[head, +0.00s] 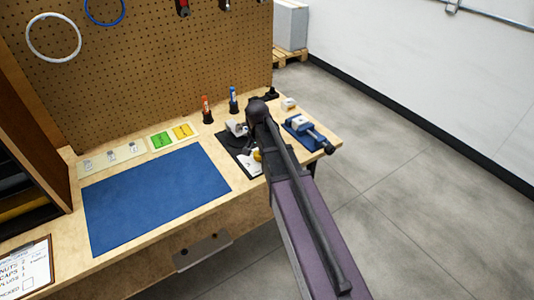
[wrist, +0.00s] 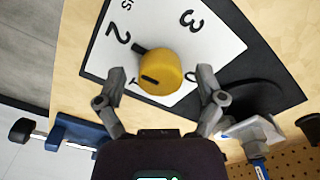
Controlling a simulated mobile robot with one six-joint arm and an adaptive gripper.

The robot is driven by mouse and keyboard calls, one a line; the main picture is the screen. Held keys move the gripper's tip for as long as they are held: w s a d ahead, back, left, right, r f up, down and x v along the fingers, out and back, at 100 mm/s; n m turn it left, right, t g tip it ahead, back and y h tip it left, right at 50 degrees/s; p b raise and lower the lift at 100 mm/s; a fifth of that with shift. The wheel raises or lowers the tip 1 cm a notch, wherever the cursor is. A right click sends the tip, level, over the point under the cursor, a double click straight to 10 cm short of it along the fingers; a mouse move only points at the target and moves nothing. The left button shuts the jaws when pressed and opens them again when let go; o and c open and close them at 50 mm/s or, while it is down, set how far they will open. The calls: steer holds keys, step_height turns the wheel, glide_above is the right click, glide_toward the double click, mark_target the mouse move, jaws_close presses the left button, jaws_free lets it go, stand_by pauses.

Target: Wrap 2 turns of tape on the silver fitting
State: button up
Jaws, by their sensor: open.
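My gripper (wrist: 162,78) is open, with its two fingers on either side of a yellow knob (wrist: 160,68) in the wrist view. I cannot tell whether they touch it. The knob sits on a white dial card (wrist: 215,50) with black numbers, and part of it also shows in the head view (head: 257,155). My arm hides the gripper in the head view. A grey-white metallic piece (head: 236,128) stands beside the dial, also at the right of the wrist view (wrist: 256,131). I cannot tell whether it is the silver fitting. No tape is clearly recognisable.
A blue vise (head: 303,127) stands at the bench's right end, near a small white block (head: 289,103). Red (head: 206,107) and blue (head: 233,102) marker-like items stand at the pegboard (head: 170,60).

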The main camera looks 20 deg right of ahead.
mark_target(258, 153)
steer(key=n, duration=2.3)
steer(key=shift+n, duration=0.4)
step_height(258, 153, up, 14)
steer(key=p, duration=1.4)
steer(key=s+f+m+b, duration=0.2)
steer(key=s+m, duration=1)
steer(key=m, duration=0.1)
steer(key=shift+s, duration=0.2)
stand_by(0.5)
steer(key=shift+f, duration=0.1)
